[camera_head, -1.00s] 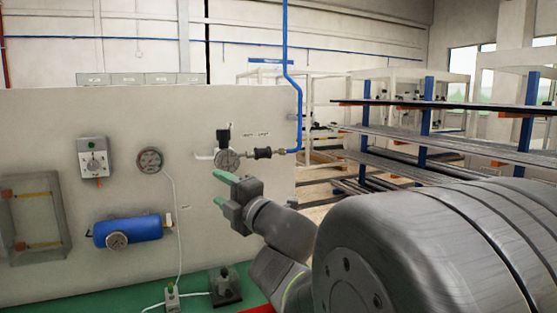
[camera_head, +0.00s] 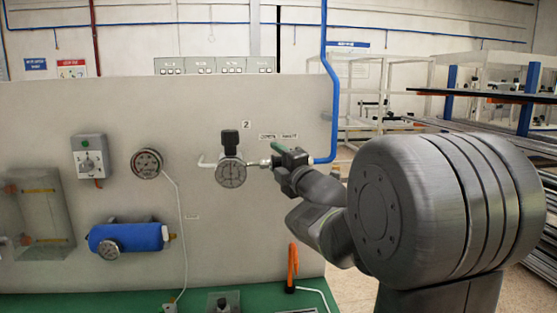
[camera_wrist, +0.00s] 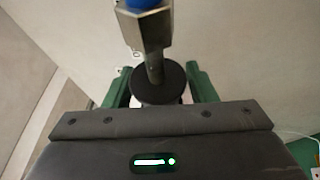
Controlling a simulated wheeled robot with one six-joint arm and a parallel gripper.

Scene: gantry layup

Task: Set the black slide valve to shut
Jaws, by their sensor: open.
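The black slide valve shows in the wrist view as a round black collar (camera_wrist: 158,88) on a metal pipe, between the two green fingers. In the head view it is hidden behind my gripper (camera_head: 276,156), on the short line between the round gauge (camera_head: 231,172) and the blue pipe (camera_head: 330,110). My gripper (camera_wrist: 160,90) is open, with one finger on each side of the collar. I cannot tell whether the fingers touch it. Two small labels (camera_head: 278,136) sit on the panel above; their words are too small to read.
The pale panel (camera_head: 205,105) stands close behind my gripper. A black-topped fitting (camera_head: 230,140) rises above the gauge. A blue cylinder (camera_head: 128,237), another gauge (camera_head: 146,163) and a grey switch box (camera_head: 91,156) are at left. An orange-handled item (camera_head: 292,266) stands below my arm.

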